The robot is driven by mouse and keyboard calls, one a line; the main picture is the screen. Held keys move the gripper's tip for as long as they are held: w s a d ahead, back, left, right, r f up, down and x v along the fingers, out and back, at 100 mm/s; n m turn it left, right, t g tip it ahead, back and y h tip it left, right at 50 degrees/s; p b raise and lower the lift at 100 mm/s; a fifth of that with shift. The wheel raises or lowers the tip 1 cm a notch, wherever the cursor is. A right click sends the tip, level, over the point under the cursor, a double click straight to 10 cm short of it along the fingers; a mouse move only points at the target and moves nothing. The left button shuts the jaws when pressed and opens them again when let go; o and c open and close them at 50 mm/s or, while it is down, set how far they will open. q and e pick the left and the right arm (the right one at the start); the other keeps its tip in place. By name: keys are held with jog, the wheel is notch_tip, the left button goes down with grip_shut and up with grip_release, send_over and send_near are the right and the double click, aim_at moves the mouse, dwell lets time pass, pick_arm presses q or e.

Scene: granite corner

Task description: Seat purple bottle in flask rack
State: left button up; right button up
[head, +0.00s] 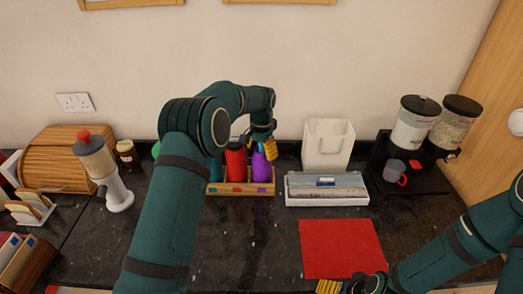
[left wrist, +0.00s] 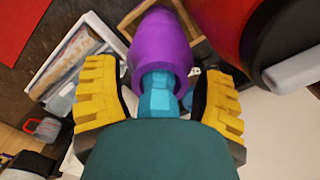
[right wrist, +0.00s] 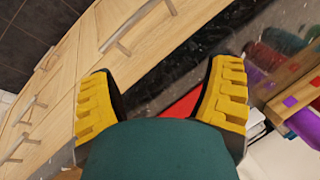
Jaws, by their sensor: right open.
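The purple bottle (head: 262,168) stands upright in the right compartment of the wooden flask rack (head: 240,189), behind a purple mark. In the left wrist view the bottle (left wrist: 162,45) has a cyan top between my yellow fingers, and its lower end is within the rack frame. My left gripper (head: 266,149) is at the bottle's top with its fingers spread and gaps on both sides. A red bottle (head: 236,160) stands in the rack to the left. A teal bottle (head: 215,168) is partly hidden by my left arm. My right gripper (right wrist: 162,95) is open and empty near the counter's front edge.
A grey-topped tray (head: 326,188) and white bin (head: 327,145) stand right of the rack. A red mat (head: 341,249) lies in front. Cereal dispensers (head: 415,122) and a mug stand at the right. A blender-like dispenser (head: 105,170) stands left. Dark counter before the rack is clear.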

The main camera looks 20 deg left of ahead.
pick_arm(q)
jog(key=shift+r, duration=0.15)
notch_tip(320, 180, up, 12)
jog(key=shift+r, duration=0.1)
dwell(0.6)
